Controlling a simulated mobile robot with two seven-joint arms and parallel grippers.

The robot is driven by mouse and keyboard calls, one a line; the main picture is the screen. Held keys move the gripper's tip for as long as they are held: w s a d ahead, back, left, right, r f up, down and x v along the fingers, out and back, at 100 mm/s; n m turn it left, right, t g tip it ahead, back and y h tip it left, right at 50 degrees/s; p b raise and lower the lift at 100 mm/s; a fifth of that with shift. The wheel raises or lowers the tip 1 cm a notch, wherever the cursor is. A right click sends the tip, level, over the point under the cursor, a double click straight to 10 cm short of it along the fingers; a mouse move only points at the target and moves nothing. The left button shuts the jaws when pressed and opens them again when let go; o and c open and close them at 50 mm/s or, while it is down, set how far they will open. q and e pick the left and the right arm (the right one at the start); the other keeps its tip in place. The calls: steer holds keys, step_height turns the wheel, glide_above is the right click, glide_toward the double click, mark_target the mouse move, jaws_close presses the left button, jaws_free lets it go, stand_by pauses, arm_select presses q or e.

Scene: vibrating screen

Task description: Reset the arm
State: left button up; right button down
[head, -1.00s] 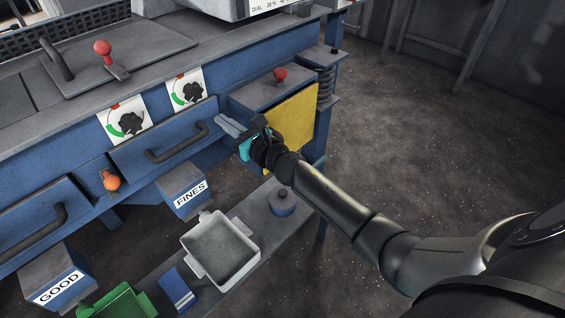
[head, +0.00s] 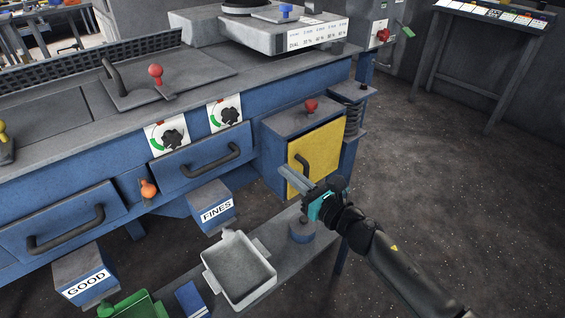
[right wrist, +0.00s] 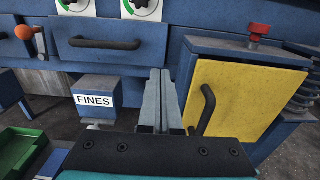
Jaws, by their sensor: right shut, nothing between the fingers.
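My right gripper (head: 290,175) is shut with nothing between its fingers. Its arm comes in from the lower right, and the fingers point left, in front of the yellow door (head: 325,154) of a blue box on the machine. In the right wrist view, the shut fingers (right wrist: 161,100) point forward, left of the yellow door (right wrist: 245,105) and its black handle (right wrist: 205,108). The fingers appear apart from the door. My left gripper is not in view.
A blue FINES box (head: 213,210) and a GOOD box (head: 84,275) hang below the drawers. Floor on the right is clear.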

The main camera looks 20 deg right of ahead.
steer(key=s+d+f+m+g+h+p, duration=0.1)
steer(key=s+d+f+m+g+h, duration=0.15)
steer(key=s+f+m, duration=0.45)
steer(key=s+d+f+m+g+h+p, duration=0.1)
steer(key=s+f+m+g+h, duration=0.15)
steer(key=f+m, duration=0.75)
steer(key=s+d+f+m+g+h+p, duration=0.1)
steer(key=s+d+f+m+g+p, duration=0.15)
steer(key=s+f+m, duration=0.6)
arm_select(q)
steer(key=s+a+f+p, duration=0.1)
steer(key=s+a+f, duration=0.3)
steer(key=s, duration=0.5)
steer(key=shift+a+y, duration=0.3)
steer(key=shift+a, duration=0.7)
arm_select(e)
steer(key=s+a+f+m+g, duration=0.1)
steer(key=s+f+m+g, duration=0.2)
steer(key=s+f+m, duration=0.3)
steer(key=s+a+f+m+g, duration=0.2)
steer(key=s+f+m+g, duration=0.2)
steer(key=s, duration=1.1)
step_height(320, 180, down, 4)
steer(key=shift+s+m, duration=0.15)
steer(key=shift+m, duration=0.8)
